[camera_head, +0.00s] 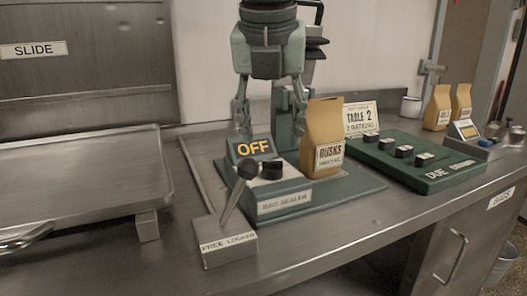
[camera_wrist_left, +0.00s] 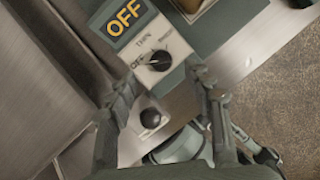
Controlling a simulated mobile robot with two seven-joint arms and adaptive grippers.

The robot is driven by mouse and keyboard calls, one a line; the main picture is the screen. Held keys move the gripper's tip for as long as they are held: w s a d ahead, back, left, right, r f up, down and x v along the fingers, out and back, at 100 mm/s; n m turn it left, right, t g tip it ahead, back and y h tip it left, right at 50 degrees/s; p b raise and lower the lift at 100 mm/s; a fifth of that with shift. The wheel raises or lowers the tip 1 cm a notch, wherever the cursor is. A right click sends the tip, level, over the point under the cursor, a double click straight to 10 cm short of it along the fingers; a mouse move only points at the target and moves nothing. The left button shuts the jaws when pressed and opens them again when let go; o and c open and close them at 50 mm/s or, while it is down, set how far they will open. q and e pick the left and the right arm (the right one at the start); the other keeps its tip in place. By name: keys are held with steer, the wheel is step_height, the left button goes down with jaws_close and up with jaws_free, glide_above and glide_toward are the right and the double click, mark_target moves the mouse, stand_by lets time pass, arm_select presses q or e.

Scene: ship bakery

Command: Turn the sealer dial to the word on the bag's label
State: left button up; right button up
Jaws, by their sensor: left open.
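The bag sealer is a green and white machine on the bench, and its sign (camera_head: 257,149) reads OFF. Its black dial (camera_head: 272,168) sits on the white top. In the left wrist view the dial (camera_wrist_left: 160,60) is ringed by words; OFF and THIN are legible, and the pointer looks turned toward OFF. A brown bag (camera_head: 322,122) stands upright on the sealer; its label (camera_head: 330,155) reads RUSKS, with a smaller line I cannot read. My left gripper (camera_head: 270,128) is open and empty above the dial, fingers (camera_wrist_left: 163,82) apart.
A lever with a black ball (camera_head: 247,168) rises from a block marked FREE LOCKED (camera_head: 228,247), close in front of the dial. A metal tray (camera_head: 75,190) is left.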

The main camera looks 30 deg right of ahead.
mark_target(273, 162)
arm_select(q)
steer(key=x, duration=0.6)
steer(key=shift+f+p, duration=0.4)
arm_select(e)
steer(key=f, duration=0.1)
steer(key=s+f, duration=0.1)
steer(key=f, duration=0.1)
steer(key=shift+s+d, duration=0.25)
steer(key=shift+s, duration=0.15)
arm_select(q)
steer(key=c, duration=1.2)
